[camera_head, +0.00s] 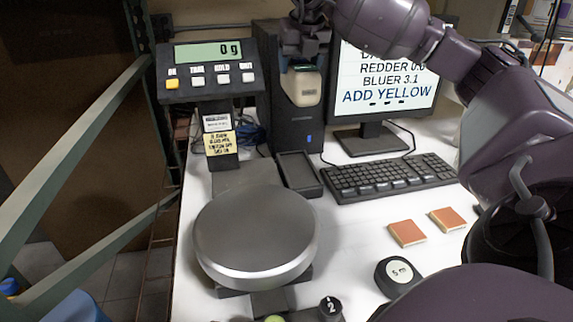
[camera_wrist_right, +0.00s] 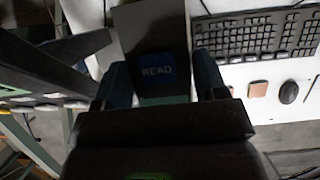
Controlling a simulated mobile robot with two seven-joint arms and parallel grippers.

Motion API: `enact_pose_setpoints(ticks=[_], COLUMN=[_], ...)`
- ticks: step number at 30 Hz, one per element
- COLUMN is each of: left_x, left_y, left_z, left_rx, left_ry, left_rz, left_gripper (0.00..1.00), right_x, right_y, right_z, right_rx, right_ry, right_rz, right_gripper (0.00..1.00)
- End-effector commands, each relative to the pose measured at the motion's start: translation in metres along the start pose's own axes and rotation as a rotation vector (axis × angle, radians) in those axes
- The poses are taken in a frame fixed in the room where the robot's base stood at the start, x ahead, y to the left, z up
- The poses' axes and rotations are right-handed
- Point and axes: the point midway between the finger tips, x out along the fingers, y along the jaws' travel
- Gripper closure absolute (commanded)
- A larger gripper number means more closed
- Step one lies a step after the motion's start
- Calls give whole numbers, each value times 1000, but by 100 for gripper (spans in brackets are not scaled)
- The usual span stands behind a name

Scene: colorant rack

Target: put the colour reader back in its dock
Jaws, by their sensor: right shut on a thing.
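The colour reader (camera_head: 303,88) is a small pale block with a dark top part, upright in front of the black computer tower. My right gripper (camera_head: 303,66) comes down from above and is shut on its upper part. In the right wrist view the reader's blue READ face (camera_wrist_right: 157,71) shows between the two fingers of the right gripper (camera_wrist_right: 160,80). The dock (camera_head: 299,173) looks to be the dark shallow tray on the white bench, left of the keyboard. The reader is held in the air above and behind it, apart from it. My left gripper is out of view.
A scale with a round grey pan (camera_head: 256,235) and a display (camera_head: 209,66) reading 0 g stands left of the tray. The keyboard (camera_head: 388,177) and monitor (camera_head: 385,75) are to the right.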

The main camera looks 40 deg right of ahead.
Motion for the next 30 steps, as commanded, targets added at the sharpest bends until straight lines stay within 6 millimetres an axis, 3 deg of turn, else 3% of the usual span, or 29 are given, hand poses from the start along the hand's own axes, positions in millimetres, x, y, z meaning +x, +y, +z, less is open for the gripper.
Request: enact_pose_setpoints(ticks=[5,21,30], left_x=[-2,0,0], left_y=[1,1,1], left_z=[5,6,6], left_rx=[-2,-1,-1], left_ry=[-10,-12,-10], left_rz=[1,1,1], left_gripper=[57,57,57], right_x=[20,119,143], right_y=[0,0,0], right_z=[-9,-50,-59], right_rx=[10,8,9], right_ry=[0,0,-4], right_rz=[-6,-4,-3], right_gripper=[87,87,87])
